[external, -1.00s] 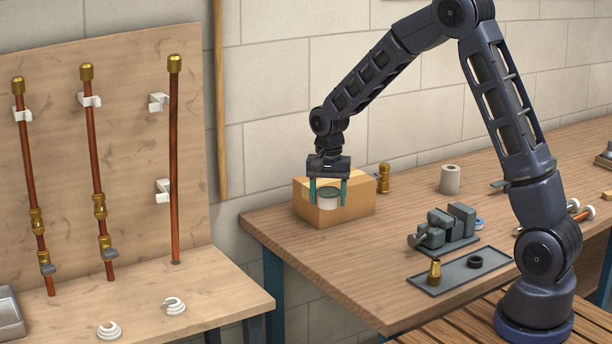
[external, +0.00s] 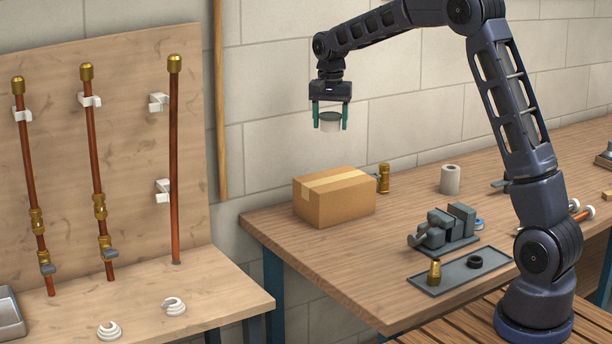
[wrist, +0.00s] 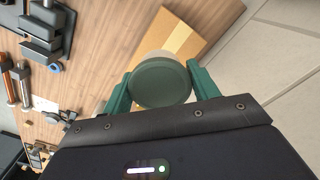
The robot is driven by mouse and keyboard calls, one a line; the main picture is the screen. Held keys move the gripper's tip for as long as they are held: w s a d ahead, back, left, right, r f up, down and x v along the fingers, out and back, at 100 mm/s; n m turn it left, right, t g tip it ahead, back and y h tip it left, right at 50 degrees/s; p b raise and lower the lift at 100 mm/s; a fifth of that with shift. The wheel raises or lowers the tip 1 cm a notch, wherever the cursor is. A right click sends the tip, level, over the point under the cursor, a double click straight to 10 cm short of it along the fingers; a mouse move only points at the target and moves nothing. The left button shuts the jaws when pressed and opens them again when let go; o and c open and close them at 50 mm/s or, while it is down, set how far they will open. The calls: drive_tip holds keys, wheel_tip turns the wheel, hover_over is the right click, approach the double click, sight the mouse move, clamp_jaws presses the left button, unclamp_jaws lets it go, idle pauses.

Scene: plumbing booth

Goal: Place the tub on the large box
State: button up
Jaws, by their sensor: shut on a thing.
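The tub (external: 330,122) is a small white cylinder with a dark green-grey lid. My gripper (external: 330,118) is shut on it, with one green finger on each side, and holds it upright in the air well above the large box. The large box (external: 340,203) is a closed brown cardboard box with a pale tape strip, on the left end of the workbench. Its top is bare. In the wrist view the tub (wrist: 160,82) sits between the fingers and hides part of the box (wrist: 183,33) below.
A brass fitting (external: 384,178) stands just right of the box at the back. A white roll (external: 450,179), a grey vise (external: 446,228) and a tray (external: 425,284) with small parts are further right. A pipe panel (external: 130,150) stands at left. Bench space before the box is clear.

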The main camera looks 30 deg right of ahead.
wheel_tip(320, 180, up, 3)
hover_over(335, 179)
wheel_tip(335, 179, down, 19)
drive_tip(key=shift+w+f, duration=0.1)
drive_tip(key=shift+w, duration=0.05)
idle(0.4)
drive_tip(key=shift+f, duration=0.1)
drive_tip(key=o, duration=1)
